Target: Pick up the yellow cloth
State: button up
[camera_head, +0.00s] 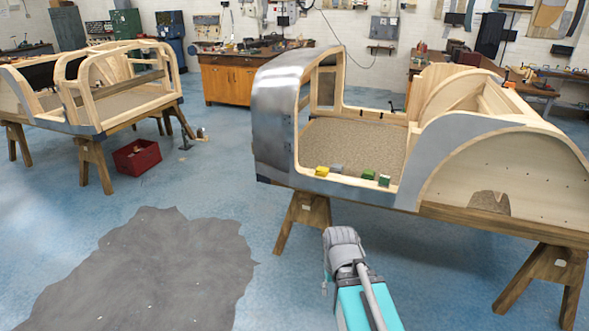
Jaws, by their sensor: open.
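A small yellow item (322,171), which looks like the yellow cloth, lies on the near sill of the wooden bodyframe (405,196) at the right. It is too small to make out its folds. A paler yellowish item sits right beside it. My arm (352,285) reaches up from the bottom edge, with a grey end below and in front of the sill, apart from the cloth. I cannot make out any gripper fingers.
Two green items (368,175) lie on the same sill, right of the cloth. Wooden trestles (303,214) support the frame. Another bodyframe (120,108) and a red crate (137,157) stand at the left. A grey patch (150,270) lies on otherwise open blue floor.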

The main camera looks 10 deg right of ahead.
aim_at(321, 171)
jog(key=u, duration=0.15)
jog(key=i, duration=1.7)
jog(key=z, duration=0.6)
jog(key=i, duration=0.3)
jog(key=z, duration=0.3)
jog(key=k, duration=0.9)
jog(key=z, duration=0.1)
jog(key=i, duration=0.2)
jog(key=z, duration=0.05)
